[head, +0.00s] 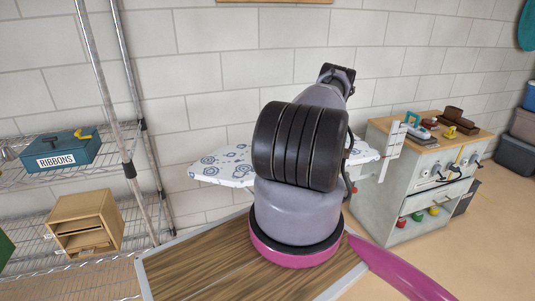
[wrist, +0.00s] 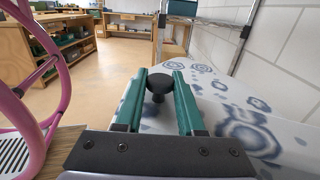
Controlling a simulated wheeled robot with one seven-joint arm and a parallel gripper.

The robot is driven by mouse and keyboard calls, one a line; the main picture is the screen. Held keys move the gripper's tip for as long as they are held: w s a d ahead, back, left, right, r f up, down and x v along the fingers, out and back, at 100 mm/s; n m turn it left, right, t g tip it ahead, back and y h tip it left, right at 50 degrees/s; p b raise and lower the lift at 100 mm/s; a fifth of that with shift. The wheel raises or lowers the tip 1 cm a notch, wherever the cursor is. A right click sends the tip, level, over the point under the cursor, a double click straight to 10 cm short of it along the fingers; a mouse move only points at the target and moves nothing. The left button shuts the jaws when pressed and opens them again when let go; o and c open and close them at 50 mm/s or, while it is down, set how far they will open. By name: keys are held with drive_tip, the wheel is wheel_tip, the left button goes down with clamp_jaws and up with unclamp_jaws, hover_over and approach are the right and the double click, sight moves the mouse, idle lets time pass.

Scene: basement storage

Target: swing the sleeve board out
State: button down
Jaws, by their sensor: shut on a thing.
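A padded board with a white cover and blue ring patterns (head: 222,165) lies level along the wall in the head view, with its middle hidden behind my arm. The patterned cover (wrist: 245,125) also fills the right side of the wrist view. My gripper (wrist: 160,70) has green fingers, shut on a black round knob (wrist: 157,88) at the board's left edge in the wrist view. The knob's lower end and what it joins are partly hidden. In the head view my gripper is hidden behind my own arm.
A wire shelf at the left holds a teal RIBBONS box (head: 62,149) and a small wooden cabinet (head: 87,222). A grey cabinet (head: 412,195) with tools on its wooden top (head: 405,133) stands at the right. A white block wall (head: 195,60) is close behind. Floor (wrist: 95,75) is clear beyond the gripper.

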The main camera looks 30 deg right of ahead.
idle(0.3)
drive_tip(key=c, duration=0.5)
unclamp_jaws()
drive_tip(key=v, duration=1)
drive_tip(key=shift+s+d, duration=0.1)
drive_tip(key=shift+d, duration=0.3)
drive_tip(key=shift+r, duration=0.1)
